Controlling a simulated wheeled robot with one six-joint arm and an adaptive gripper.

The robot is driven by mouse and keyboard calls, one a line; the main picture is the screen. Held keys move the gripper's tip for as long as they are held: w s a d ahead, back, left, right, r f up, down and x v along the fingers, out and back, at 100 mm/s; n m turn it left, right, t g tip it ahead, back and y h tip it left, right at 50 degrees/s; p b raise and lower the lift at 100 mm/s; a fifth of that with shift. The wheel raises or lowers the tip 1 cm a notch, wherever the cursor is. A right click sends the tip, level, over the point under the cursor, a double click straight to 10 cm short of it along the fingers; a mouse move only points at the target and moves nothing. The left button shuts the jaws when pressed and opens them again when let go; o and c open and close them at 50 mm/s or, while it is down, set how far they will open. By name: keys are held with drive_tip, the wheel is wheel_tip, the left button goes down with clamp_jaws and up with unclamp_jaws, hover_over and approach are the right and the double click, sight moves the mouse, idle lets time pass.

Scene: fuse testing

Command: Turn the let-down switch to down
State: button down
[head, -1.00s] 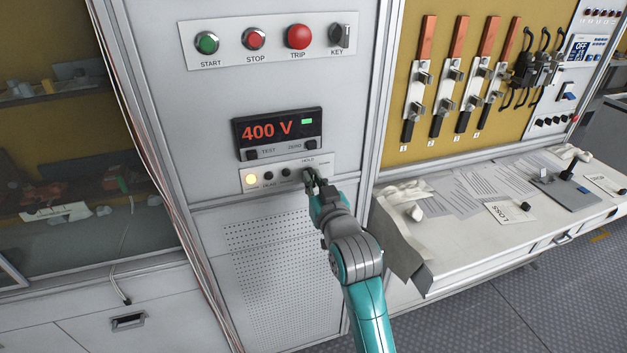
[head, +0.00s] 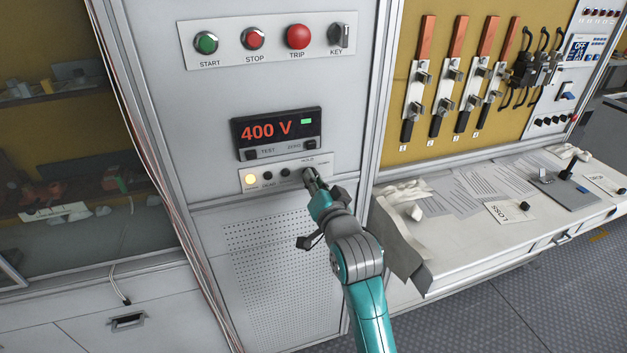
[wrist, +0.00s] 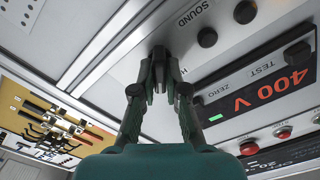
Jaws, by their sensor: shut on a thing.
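The let-down switch (head: 307,173) is a small dark knob at the right end of the white strip below the 400 V display, with a HOLD label above it. My gripper (head: 314,183) reaches it from the lower right. In the wrist view my gripper (wrist: 158,80) has its two fingertips closed on the dark switch knob (wrist: 158,53). The fingers hide most of the knob, so I cannot tell where it points. The label to its right is too small to read surely.
The display (head: 277,132) reads 400 V with a green light. START, STOP and TRIP buttons and a KEY switch (head: 340,36) sit above it. A lit yellow lamp (head: 251,179) is at the strip's left end. A bench (head: 450,255) with papers stands at the right.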

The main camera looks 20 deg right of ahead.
drive_tip(key=shift+d+m, duration=0.1)
drive_tip(key=shift+m, duration=2.2)
drive_tip(key=c, duration=1.2)
unclamp_jaws()
drive_tip(key=shift+s+f, duration=0.1)
drive_tip(key=s, duration=1.1)
drive_tip(key=shift+s, duration=0.4)
